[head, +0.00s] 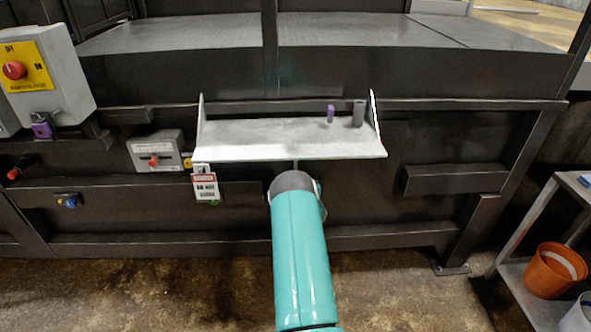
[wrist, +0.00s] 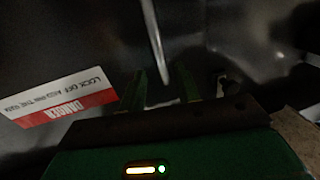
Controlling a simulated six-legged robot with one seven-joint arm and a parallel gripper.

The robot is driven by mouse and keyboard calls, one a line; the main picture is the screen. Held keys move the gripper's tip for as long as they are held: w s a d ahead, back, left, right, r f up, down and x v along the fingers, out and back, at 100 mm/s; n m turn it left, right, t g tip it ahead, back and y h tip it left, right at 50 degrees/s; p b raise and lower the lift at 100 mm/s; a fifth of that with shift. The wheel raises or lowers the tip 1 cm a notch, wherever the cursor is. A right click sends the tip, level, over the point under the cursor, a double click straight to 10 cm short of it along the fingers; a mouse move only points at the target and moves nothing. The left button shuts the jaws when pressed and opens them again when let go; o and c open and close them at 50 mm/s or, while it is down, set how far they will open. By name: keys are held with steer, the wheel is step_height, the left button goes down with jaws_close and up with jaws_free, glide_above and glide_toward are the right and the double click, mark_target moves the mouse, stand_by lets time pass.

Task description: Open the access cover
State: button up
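In the head view, a pale grey panel (head: 270,143) with upright side plates juts from the dark compactor front; I cannot tell whether it is the access cover. A purple peg (head: 331,114) and a dark grey cylinder (head: 359,113) stand on it. My teal arm reaches up to just below its front edge, and my gripper is hidden there. In the wrist view my gripper (wrist: 162,91) has its two green fingers apart, with nothing clearly held between them. A pale metal rod (wrist: 154,42) runs down towards the gap between them. Dark metal fills the background.
A red-and-white danger label (wrist: 62,98) is left of the fingers. A control box with a red button (head: 15,70) and a smaller grey switch box (head: 158,152) are at left. A shelf with an orange bucket (head: 555,270) stands at right. The floor in front is clear.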

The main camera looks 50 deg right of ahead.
steer(key=shift+x, duration=3.1)
steer(key=shift+c, duration=0.4)
jaws_close()
